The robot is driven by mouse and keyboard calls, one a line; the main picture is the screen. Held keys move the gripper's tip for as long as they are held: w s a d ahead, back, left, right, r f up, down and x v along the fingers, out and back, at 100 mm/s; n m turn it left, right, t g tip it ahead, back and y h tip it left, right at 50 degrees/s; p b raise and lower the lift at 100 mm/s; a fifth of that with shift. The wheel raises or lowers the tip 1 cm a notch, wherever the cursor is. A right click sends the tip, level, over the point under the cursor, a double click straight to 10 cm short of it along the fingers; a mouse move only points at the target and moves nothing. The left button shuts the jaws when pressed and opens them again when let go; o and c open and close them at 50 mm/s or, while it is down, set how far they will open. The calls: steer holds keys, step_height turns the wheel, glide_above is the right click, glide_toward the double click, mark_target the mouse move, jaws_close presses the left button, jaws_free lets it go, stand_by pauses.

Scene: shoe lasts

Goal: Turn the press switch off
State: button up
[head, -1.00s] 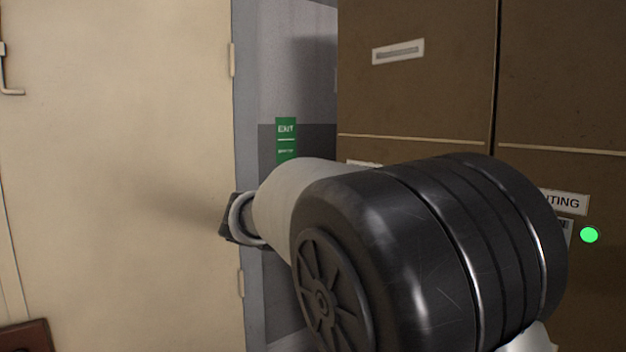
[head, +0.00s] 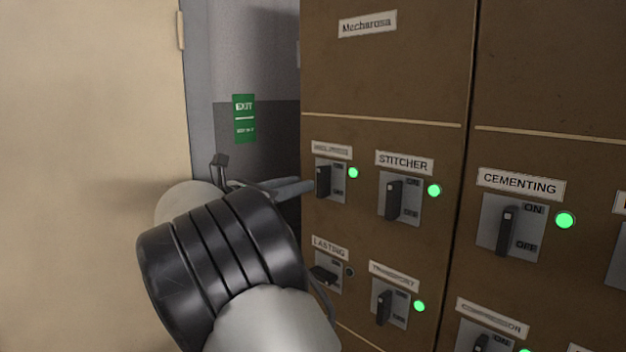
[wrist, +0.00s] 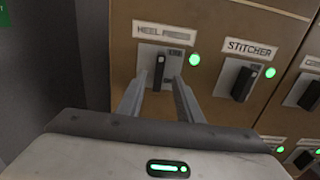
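The heel press switch (head: 323,182) is a black lever on a grey plate, on the brown cabinet under a label that reads HEEL PRESS in the wrist view. Its lever (wrist: 158,73) stands upright and its green lamp (head: 353,173) is lit; the lamp also shows in the wrist view (wrist: 194,59). My gripper (wrist: 160,82) is open, with one finger on each side of the lever. I cannot tell whether either finger touches it. In the head view my gripper (head: 308,186) reaches the switch from the left.
The stitcher switch (head: 395,200) is close on the right, with the cementing switch (head: 507,232) beyond. Below are the lasting switch (head: 325,275), its lever lying sideways and its lamp dark, and the transport switch (head: 384,307). A pale door (head: 90,120) stands left.

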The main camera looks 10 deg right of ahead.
mark_target(318, 179)
steer(key=x, duration=0.6)
steer(key=shift+w, duration=0.15)
steer(key=shift+c, duration=0.5)
jaws_close()
